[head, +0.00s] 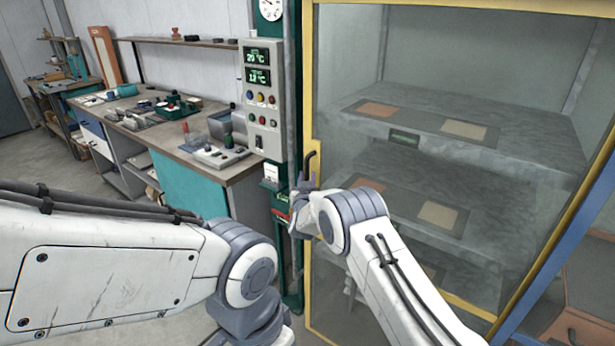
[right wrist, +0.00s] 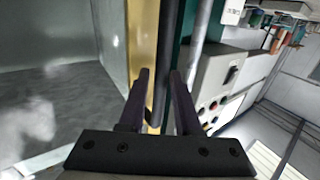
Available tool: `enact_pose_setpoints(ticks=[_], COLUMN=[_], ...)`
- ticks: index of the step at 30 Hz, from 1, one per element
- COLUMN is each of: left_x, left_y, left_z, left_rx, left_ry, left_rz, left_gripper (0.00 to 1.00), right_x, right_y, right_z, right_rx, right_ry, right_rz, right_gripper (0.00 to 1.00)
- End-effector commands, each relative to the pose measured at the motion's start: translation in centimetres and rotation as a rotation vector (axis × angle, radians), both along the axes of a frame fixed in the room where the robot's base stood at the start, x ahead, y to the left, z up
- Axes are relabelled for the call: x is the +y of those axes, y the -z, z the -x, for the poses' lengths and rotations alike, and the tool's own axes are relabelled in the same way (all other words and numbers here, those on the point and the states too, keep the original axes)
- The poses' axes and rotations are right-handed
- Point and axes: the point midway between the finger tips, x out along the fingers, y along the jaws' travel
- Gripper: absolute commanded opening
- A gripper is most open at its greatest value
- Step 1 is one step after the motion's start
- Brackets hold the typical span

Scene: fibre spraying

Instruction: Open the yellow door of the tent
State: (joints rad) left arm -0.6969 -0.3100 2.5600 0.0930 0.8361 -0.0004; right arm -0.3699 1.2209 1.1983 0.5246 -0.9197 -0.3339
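The tent's yellow-framed door (head: 308,80) has a see-through panel. Its left edge lies along a dark green post, and the door looks shut. A dark handle (head: 311,158) sits on that left edge. My right gripper (head: 304,184) is at the handle. In the right wrist view, the dark handle bar (right wrist: 170,50) runs between the fingers of my right gripper (right wrist: 162,78). The fingers are apart, with a strip of yellow frame (right wrist: 143,45) showing beside the bar. My left arm comes in from the left; its gripper is below the picture edge.
A control panel (head: 262,100) with displays and buttons stands just left of the door. A workbench (head: 235,172) with tools runs along the left wall. Behind the panel are grey shelves (head: 530,140) with flat samples. A blue post (head: 565,235) borders the right side.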

Motion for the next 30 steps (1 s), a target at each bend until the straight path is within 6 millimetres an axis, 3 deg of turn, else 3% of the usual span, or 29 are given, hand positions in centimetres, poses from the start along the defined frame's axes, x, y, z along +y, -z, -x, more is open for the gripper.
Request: enact_pose_setpoints(ticks=[11,13,14,30], left_x=[0.01,0.01,0.01,0.01], left_y=[-0.06,-0.06,-0.06,-0.06], left_z=[0.00,0.00,0.00,0.00], left_rx=[0.000,0.000,0.000,0.000], left_ry=[0.000,0.000,0.000,0.000], left_rz=[0.000,0.000,0.000,0.000], left_gripper=[0.50,0.50,0.50,0.50], right_x=[-0.01,0.00,-0.01,0.01], right_y=[0.03,0.02,0.02,-0.01], right_z=[-0.33,-0.32,-0.32,-0.31], right_rx=[0.001,0.001,0.001,0.000], right_ry=[0.000,0.000,0.000,0.000], right_rz=[0.000,0.000,0.000,0.000], right_gripper=[0.32,0.05,0.00,0.00])
